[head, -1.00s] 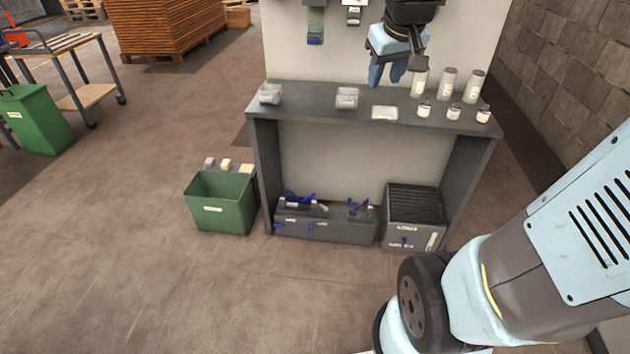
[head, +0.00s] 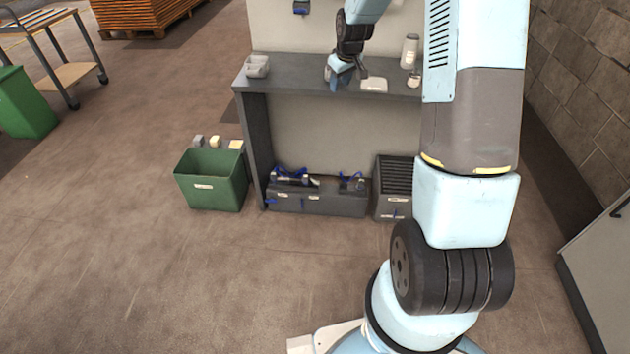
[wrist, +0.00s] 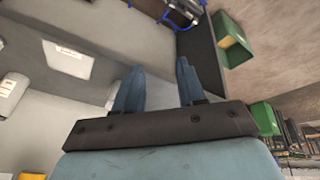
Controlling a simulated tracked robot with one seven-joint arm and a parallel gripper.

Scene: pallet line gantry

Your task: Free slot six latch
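My gripper (head: 347,78) is over the grey bench top (head: 305,75), just left of a flat white labelled piece (head: 374,85). In the wrist view its two blue fingers (wrist: 157,90) stand apart with nothing between them. No slot six latch can be made out. A grey unit with blue straps or levers (head: 318,200) stands low under the bench, and small labels on its front are unreadable. Blue parts also show at the top of the wrist view (wrist: 182,10). Beside it stands a grey box with a ribbed top (head: 396,172), partly behind my arm.
A green bin (head: 212,188) stands on the floor left of the bench, small blocks behind it. A small grey holder (head: 257,67) sits on the bench's left end. A white bottle (head: 409,52) stands right of my gripper. Open floor lies in front at left.

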